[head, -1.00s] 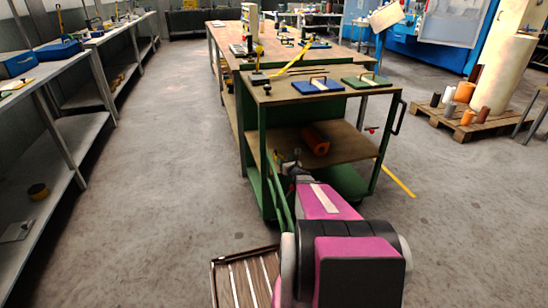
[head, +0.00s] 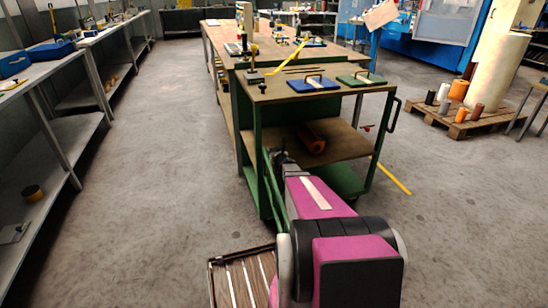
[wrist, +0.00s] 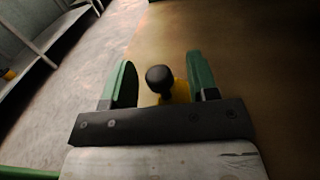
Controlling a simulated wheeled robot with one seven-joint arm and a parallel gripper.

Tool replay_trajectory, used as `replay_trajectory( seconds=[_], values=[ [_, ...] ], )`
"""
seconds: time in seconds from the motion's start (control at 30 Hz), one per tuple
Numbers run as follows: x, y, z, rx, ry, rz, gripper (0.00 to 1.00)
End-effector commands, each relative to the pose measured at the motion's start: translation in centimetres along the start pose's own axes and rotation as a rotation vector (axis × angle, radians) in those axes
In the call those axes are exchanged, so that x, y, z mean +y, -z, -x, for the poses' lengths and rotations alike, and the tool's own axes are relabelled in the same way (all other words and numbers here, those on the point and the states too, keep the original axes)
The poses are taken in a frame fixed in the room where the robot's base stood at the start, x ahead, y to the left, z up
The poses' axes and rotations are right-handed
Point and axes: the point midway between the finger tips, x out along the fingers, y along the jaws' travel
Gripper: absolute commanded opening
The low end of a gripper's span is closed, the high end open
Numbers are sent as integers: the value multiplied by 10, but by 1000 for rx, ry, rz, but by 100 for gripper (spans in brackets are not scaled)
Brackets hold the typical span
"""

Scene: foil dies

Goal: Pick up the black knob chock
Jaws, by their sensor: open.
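The black knob chock shows in the wrist view as a round black knob (wrist: 160,77) on a yellow body (wrist: 181,90). It stands on a brown wooden surface near its left edge. My gripper (wrist: 162,66) is open, with one green finger on each side of the knob. Whether either finger touches the chock cannot be told. In the head view my gripper (head: 279,156) is at the left front of the green cart's lower shelf (head: 345,145); the arm and gripper largely hide the chock there.
An orange roll (head: 312,140) lies on the lower shelf beyond my gripper. Green cart posts (head: 258,150) stand close on the left. The cart top (head: 300,93) above holds a blue plate (head: 313,84), a green plate (head: 360,80) and a small black item (head: 254,77).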

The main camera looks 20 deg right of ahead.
Motion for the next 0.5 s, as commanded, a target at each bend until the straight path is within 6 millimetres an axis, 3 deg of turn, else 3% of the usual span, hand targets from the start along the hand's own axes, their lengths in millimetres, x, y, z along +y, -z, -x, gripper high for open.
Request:
replay_trajectory(
  seconds=[0.07, 0.2, 0.23, 0.5],
  values=[
    [0, 0, 0, 0, 0, 0, 51],
    [0, 0, 0, 0, 0, 0, 5],
    [0, 0, 0, 0, 0, 0, 0],
    [0, -1, 0, -1, -1, 0, 0]
  ],
)
